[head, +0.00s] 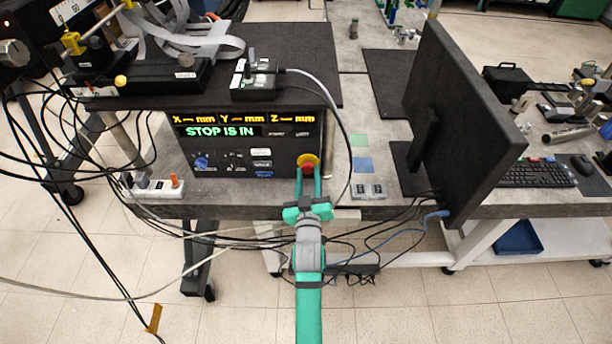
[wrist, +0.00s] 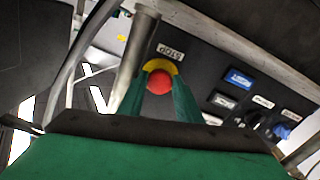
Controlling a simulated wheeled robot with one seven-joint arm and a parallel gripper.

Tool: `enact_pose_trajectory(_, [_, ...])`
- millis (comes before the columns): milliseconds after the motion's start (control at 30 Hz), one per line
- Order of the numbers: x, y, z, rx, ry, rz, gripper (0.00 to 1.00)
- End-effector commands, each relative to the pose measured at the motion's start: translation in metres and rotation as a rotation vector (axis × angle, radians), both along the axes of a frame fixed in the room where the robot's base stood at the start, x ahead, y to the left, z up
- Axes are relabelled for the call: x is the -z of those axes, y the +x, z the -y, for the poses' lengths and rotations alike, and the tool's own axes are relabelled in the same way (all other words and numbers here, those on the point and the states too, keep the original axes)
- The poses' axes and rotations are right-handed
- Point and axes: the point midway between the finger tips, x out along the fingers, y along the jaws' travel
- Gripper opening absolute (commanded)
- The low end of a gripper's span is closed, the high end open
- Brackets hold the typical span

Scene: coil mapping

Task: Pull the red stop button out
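The red stop button (wrist: 159,82) sits in a yellow ring on the dark front panel, under a STOP label in the wrist view. In the head view the red stop button (head: 308,167) is at the panel's right side. The panel display (head: 220,131) reads "STOP IS IN". My gripper (head: 308,182) reaches the button from the front. In the wrist view my gripper's two green fingers (wrist: 159,95) lie on either side of the red knob, which about fills the gap. Whether they press on it cannot be told.
A small control box (head: 254,80) with a grey cable stands on the shelf above the panel; the cable hangs down right of my gripper. A monitor (head: 462,120) stands farther right. A power strip (head: 152,188) and loose cables are at the left.

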Motion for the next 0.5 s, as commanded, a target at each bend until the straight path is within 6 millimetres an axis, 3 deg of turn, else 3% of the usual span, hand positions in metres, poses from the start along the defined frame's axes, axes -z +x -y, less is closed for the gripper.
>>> enact_pose_trajectory(33, [0.0,0.0,0.001,0.002,-0.001,0.001,0.15])
enact_pose_trajectory(100, [0.0,0.0,0.0,0.001,-0.001,0.0,0.0])
enact_pose_trajectory(500, [0.0,-0.019,-0.004,-0.005,-0.002,0.001,0.0])
